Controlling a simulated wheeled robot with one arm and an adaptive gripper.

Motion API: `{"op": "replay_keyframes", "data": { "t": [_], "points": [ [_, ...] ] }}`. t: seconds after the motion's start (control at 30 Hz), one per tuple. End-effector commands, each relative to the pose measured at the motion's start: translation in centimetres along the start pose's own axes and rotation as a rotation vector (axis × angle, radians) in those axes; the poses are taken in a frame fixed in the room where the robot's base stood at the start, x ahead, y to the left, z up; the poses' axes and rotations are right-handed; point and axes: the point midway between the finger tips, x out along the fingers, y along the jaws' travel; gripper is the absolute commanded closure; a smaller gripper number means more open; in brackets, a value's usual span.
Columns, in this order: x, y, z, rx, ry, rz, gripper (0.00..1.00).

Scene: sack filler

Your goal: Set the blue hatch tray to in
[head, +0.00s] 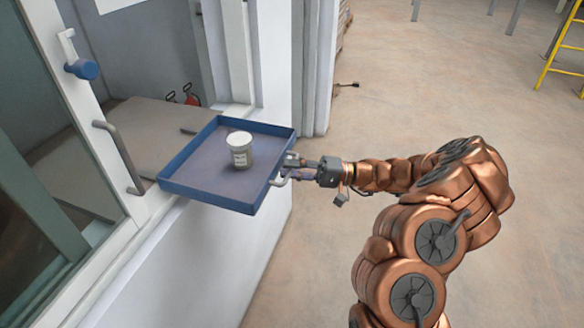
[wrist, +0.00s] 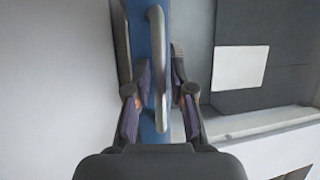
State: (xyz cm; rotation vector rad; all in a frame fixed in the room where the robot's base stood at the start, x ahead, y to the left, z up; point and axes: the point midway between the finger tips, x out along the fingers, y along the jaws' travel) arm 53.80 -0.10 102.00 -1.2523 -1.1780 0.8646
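The blue hatch tray (head: 224,199) sticks out of the hatch opening in the white wall, over the outer side. A white tub (head: 240,150) with a label stands upright on it. A silver bar handle (head: 278,181) is on the tray's right side. My gripper (head: 292,163) is at this handle. In the wrist view, the handle (wrist: 157,70) lies between the two fingers of my gripper (wrist: 152,60), with gaps on both sides. The fingers are open, and the blue tray edge shows behind the handle.
A window frame with a grey vertical handle (head: 122,157) and a blue-knobbed latch (head: 83,69) stands left of the tray. Inside the opening is a grey-brown surface (head: 140,135).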

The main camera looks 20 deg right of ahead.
Motion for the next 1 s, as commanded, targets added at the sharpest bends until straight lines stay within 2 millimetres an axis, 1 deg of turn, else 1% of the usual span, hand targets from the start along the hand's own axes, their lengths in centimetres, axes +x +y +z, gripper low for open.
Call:
{"op": "replay_keyframes", "data": {
  "t": [0.1, 0.3, 0.33, 0.87, 1.0],
  "points": [
    [-0.01, 0.02, 0.0, 0.0, 0.0, 0.0, 0.78],
    [-0.02, 0.03, 0.01, 0.001, 0.0, 0.0, 0.99],
    [-0.02, 0.03, 0.01, 0.001, 0.0, 0.0, 1.0],
    [-0.01, 0.04, 0.02, 0.001, 0.0, 0.001, 1.0],
    [0.31, 0.2, -0.11, 0.001, -0.003, 0.0, 1.0]
  ]
}}
